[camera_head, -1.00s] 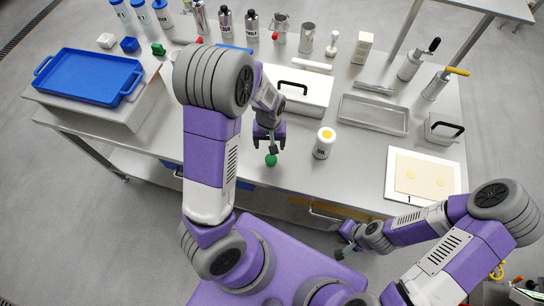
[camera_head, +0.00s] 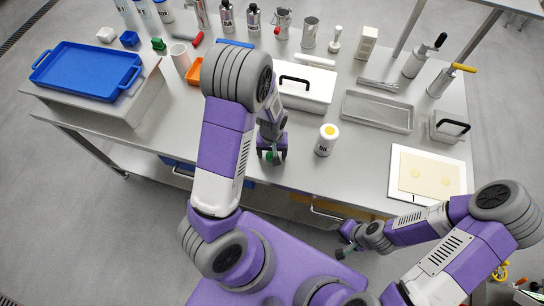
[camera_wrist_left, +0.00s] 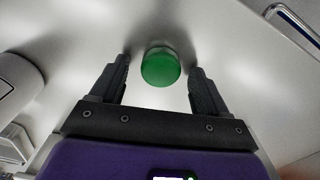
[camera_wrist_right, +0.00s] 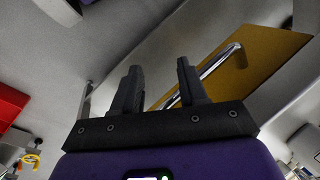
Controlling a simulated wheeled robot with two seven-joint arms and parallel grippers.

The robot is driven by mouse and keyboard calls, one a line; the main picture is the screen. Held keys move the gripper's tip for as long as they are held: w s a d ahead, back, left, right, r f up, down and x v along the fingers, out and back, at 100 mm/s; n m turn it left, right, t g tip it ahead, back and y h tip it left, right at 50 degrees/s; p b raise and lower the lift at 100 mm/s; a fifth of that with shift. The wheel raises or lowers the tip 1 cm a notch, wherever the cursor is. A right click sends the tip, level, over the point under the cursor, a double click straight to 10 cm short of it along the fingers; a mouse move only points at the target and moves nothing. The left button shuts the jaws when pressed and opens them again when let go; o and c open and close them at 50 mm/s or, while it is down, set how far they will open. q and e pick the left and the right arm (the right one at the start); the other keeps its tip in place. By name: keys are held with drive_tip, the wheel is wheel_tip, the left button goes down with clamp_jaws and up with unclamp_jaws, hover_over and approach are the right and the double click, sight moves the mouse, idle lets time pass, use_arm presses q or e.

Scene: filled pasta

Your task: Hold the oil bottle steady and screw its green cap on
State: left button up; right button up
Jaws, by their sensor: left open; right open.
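The green cap (camera_wrist_left: 161,67) lies on the steel table between the spread fingers of my left gripper (camera_wrist_left: 160,75), with a gap on each side. In the head view the cap (camera_head: 269,156) is partly hidden by my left gripper (camera_head: 271,155). The oil bottle (camera_head: 325,143) stands upright on the table to the right of the cap. It is white with a dark label, and its top shows yellow and uncapped. Part of a pale cylinder shows at the left edge of the left wrist view. My right gripper (camera_wrist_right: 158,90) is open and empty, low in front of the table (camera_head: 345,243).
A white lidded box (camera_head: 304,95) stands behind the bottle. A grey tray (camera_head: 377,112) and a white board with a pasta sheet (camera_head: 430,172) are to the right. A blue tray (camera_head: 88,70) is at the left. The table around the bottle is fairly clear.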

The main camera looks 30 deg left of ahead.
sight(272, 154)
idle(0.3)
use_arm(q)
drive_tip(key=c, duration=1.1)
wheel_tip(272, 154, up, 10)
drive_tip(key=p, duration=0.3)
